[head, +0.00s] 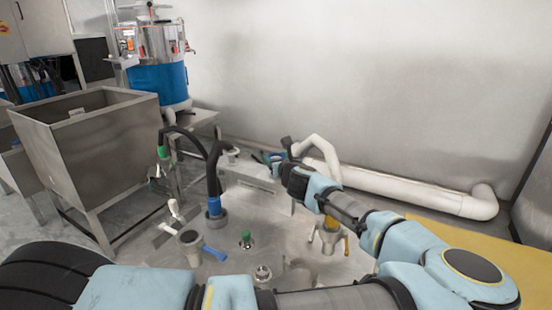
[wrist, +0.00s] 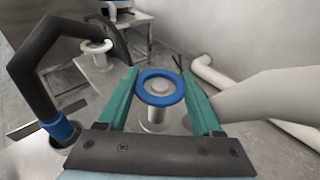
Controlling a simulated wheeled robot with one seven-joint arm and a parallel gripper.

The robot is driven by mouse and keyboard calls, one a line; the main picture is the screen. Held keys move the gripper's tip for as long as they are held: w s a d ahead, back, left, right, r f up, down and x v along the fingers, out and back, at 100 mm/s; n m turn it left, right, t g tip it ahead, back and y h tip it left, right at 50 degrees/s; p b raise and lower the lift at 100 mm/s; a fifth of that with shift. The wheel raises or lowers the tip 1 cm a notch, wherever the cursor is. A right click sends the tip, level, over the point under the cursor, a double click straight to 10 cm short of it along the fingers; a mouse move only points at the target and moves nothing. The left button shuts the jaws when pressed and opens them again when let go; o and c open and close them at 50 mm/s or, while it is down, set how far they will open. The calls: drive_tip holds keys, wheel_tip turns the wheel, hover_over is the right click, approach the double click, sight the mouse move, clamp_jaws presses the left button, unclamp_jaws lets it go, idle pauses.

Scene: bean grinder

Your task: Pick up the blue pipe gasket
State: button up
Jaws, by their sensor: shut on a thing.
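The blue pipe gasket is a ring (wrist: 160,101) between the two teal fingers of my gripper (wrist: 161,76) in the wrist view. The fingers are shut on it from both sides. A grey flanged pipe end (wrist: 156,122) shows through and below the ring. I cannot tell whether the ring touches it or is held above it. In the head view my gripper (head: 270,158) is above the grey metal box (head: 250,180) near the wall, and the gasket is small and hard to make out there.
A black bent pipe with a blue collar (wrist: 60,129) stands close on the left. A white bent pipe (wrist: 265,95) is close on the right. A steel hopper (head: 95,150) stands at the left, and a white pipe (head: 420,190) runs along the wall.

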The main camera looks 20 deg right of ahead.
drive_tip(key=c, duration=0.6)
